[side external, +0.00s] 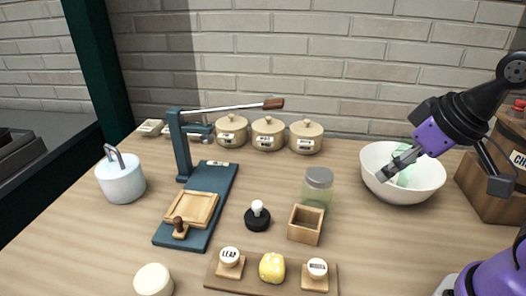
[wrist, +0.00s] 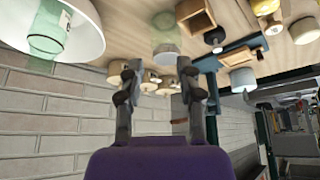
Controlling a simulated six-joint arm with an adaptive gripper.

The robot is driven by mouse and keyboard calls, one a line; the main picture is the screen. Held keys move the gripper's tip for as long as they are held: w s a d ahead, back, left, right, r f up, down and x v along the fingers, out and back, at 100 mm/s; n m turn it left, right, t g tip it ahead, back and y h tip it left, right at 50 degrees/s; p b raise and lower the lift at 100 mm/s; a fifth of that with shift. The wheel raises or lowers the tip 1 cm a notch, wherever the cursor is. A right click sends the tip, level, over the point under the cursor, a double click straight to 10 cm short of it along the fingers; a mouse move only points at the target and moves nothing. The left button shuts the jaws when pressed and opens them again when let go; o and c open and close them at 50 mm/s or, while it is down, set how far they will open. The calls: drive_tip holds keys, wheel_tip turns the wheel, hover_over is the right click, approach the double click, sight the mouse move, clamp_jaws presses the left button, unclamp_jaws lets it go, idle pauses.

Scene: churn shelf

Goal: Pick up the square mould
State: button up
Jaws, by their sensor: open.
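An open square wooden box, which looks like the square mould (side external: 305,225), stands upright on the table, right of centre. It also shows near the top edge of the wrist view (wrist: 196,16). My gripper (side external: 388,172) is open and empty, tilted down to the left. In the side view it overlaps the white bowl, up and to the right of the mould and clear of it. In the wrist view its two fingers (wrist: 160,80) stand apart with nothing between them.
A lidded glass jar (side external: 318,187) stands just behind the mould. A black stamp (side external: 257,217) is to its left, and a wooden board (side external: 250,281) with LEAF-labelled stamp in front. The white bowl (side external: 425,190) holds something green. A blue lever press (side external: 222,190) stands left.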

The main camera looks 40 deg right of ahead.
drive_tip(key=n+g, duration=0.6)
drive_tip(key=n, duration=0.1)
hover_over(303, 229)
drive_tip(key=f, duration=1)
drive_tip(key=shift+w+d+f, duration=0.1)
drive_tip(key=shift+w+d, duration=0.05)
drive_tip(key=shift+d, duration=0.15)
drive_tip(key=f, duration=0.6)
drive_tip(key=shift+a, duration=0.2)
drive_tip(key=shift+c, duration=0.4)
clamp_jaws()
